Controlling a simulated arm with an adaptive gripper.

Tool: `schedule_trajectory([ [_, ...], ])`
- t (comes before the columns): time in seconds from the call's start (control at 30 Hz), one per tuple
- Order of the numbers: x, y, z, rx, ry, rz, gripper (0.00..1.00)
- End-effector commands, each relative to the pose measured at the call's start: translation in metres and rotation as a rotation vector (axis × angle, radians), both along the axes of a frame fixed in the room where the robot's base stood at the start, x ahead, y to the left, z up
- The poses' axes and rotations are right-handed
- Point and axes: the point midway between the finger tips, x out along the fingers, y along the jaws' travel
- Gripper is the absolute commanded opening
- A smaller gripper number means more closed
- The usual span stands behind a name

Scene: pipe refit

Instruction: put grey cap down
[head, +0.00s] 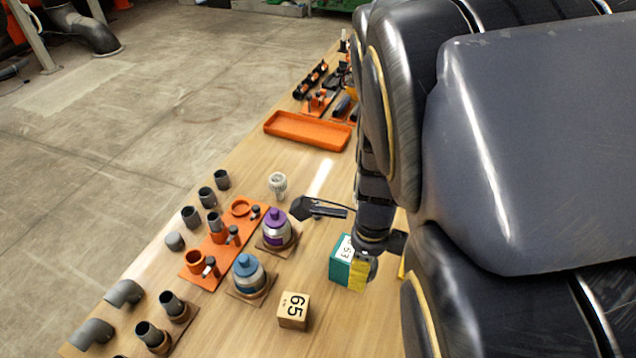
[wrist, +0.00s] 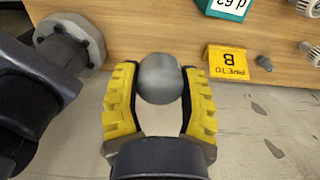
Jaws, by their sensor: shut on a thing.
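The grey cap (wrist: 160,78) is a rounded, smooth piece held between the two yellow fingers of my gripper (wrist: 161,90). In the wrist view the fingers press on it from both sides, and the table's edge runs behind it. A similar grey rounded piece (head: 174,241) stands on the table's left side.
An orange fixture (head: 218,259) holds grey fittings at left. An orange tray (head: 307,131) lies farther back. A yellow sign (wrist: 228,62) is at the table edge.

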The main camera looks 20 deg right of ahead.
Motion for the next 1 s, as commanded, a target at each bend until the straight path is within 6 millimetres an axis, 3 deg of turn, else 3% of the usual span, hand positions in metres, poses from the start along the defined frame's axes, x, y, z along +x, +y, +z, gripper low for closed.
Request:
schedule_trajectory([
  [0.33,0.065,-0.023,-0.031,0.003,0.000,0.003,0.21],
  [0.6,0.096,-0.034,-0.071,0.001,0.001,0.002,0.21],
  [1.0,0.110,-0.039,-0.099,0.004,0.006,0.001,0.21],
])
